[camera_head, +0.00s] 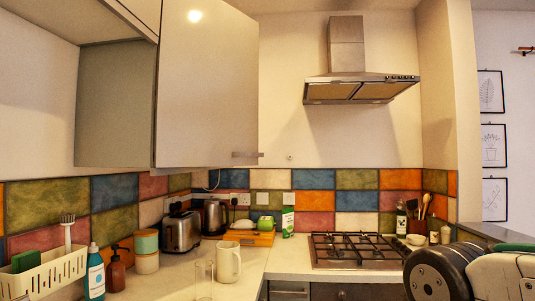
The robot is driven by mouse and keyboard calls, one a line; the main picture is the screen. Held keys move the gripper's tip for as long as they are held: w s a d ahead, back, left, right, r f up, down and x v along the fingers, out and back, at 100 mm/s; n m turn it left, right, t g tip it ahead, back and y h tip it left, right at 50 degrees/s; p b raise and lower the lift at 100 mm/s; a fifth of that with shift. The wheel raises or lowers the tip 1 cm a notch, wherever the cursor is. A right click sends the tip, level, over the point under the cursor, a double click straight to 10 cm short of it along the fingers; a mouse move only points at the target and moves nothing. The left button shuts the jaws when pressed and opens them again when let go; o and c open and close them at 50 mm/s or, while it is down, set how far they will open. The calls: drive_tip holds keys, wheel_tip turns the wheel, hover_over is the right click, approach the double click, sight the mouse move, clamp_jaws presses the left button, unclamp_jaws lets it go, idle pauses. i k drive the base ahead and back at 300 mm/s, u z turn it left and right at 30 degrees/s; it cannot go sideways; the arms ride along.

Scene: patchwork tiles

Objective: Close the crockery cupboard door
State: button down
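The crockery cupboard appears to be the tall wall unit at the upper left, with its grey side panel (115,105) facing me. Its pale door (207,85) appears to stand swung outward from the front, at an angle to the left wall. A short bar handle (247,155) is at the door's lower right corner. The door hides the cupboard's inside. Part of my arm shows at the lower right, well apart from the door. My gripper is not in view.
Below the door, the counter holds a toaster (181,231), a kettle (215,216), a cream mug (228,262), a clear glass (204,279) and a white rack (45,272). A cooker hood (347,80) hangs above the hob (355,250). Wall space between door and hood is clear.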

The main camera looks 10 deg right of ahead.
sight(207, 77)
drive_tip(key=z, duration=0.85)
drive_tip(key=i, duration=1.95)
drive_tip(key=u, duration=0.85)
